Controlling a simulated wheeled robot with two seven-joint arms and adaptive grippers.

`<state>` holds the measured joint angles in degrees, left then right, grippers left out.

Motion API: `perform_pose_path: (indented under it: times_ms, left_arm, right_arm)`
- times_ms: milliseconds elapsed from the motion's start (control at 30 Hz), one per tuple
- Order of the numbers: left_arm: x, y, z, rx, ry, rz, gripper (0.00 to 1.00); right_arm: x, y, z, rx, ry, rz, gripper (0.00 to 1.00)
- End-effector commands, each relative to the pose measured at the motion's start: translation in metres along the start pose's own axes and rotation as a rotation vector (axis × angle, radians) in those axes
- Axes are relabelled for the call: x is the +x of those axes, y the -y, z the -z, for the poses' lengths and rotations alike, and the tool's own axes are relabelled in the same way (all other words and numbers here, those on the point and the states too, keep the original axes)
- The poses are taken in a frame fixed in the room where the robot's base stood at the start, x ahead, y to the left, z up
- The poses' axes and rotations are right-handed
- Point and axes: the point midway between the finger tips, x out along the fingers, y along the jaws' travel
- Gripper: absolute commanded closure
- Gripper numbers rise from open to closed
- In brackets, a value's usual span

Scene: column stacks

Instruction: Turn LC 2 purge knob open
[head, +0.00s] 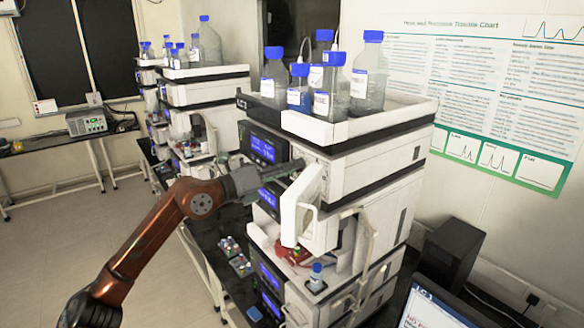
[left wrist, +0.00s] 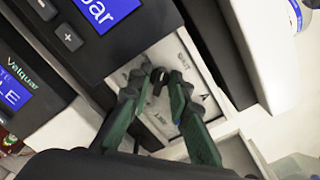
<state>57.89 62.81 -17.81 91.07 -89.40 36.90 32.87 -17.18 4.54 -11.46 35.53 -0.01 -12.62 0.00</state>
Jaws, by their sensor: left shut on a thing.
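My left gripper (head: 294,165) reaches in from the left to the front of the nearest column stack (head: 372,156), at the pump module beside its blue display. In the left wrist view the green-backed fingers (left wrist: 158,78) are closed on a small dark purge knob (left wrist: 157,88). The knob sits on a pale recessed panel (left wrist: 196,84) with printed words and arrow marks. The fingers hide much of the knob, and I cannot tell how far it is turned. My right gripper is not seen.
A white door (head: 300,205) stands open just below and right of my left gripper. Bottles with blue caps (head: 325,85) stand in the tray on top. Other stacks (head: 205,90) stand behind to the left. A laptop (head: 432,308) is at lower right.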

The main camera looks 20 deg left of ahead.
Motion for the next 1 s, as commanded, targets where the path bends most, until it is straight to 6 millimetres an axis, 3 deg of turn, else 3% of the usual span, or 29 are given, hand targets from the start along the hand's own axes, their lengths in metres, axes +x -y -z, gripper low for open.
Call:
perform_pose_path:
  times_ms: [600,1000]
  left_arm:
    - [0.0,-0.002,0.0,-0.569,0.0,-0.001,1.0]
    - [0.0,-0.003,0.001,-0.797,0.0,-0.001,1.0]
  right_arm:
    - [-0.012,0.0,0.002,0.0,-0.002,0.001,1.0]
    - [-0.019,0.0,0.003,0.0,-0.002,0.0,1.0]
